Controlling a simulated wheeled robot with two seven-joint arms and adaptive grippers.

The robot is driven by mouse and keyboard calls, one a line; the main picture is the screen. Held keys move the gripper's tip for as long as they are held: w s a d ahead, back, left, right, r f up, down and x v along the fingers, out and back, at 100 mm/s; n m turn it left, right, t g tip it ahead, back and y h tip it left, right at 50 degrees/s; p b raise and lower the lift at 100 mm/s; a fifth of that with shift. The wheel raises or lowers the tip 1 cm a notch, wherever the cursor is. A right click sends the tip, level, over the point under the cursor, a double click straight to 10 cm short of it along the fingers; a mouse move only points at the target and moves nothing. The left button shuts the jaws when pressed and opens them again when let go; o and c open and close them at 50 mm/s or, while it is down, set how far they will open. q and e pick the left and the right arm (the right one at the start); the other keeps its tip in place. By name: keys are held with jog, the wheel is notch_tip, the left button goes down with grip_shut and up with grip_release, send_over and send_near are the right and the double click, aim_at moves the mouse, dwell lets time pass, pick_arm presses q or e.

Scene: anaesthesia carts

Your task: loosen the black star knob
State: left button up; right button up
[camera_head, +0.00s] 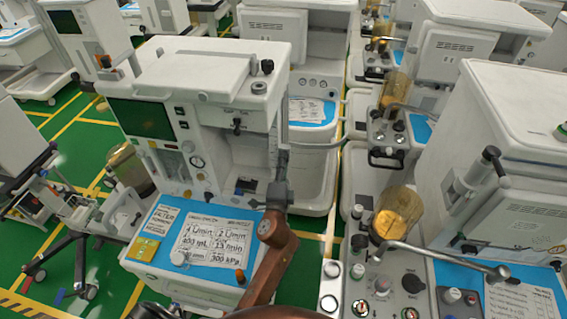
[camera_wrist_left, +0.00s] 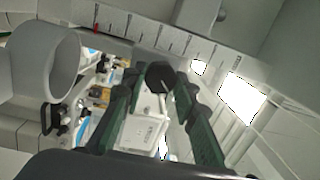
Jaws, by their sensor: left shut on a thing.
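The black star knob (camera_wrist_left: 160,76) shows in the left wrist view as a dark, many-sided knob between the tips of my left gripper (camera_wrist_left: 161,82). The green-lined fingers stand on both sides of it and are closed on it. In the head view my left gripper (camera_head: 281,160) reaches up beside the right side of the white anaesthesia cart (camera_head: 215,75), at an upright grey post (camera_head: 283,118). There the gripper hides the knob. My right gripper does not show.
A blue work surface (camera_head: 165,262) with handwritten papers lies left of my arm. A grey hose (camera_head: 318,144) runs right from near the gripper. Another cart with an amber canister (camera_head: 398,212) and a metal tube (camera_head: 440,258) stands close on the right. Green floor shows at the left.

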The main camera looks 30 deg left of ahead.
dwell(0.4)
pick_arm(q)
jog(key=o, duration=1.2)
jog(key=shift+c, duration=0.2)
jog(key=shift+r, duration=0.1)
notch_tip(320, 180, up, 10)
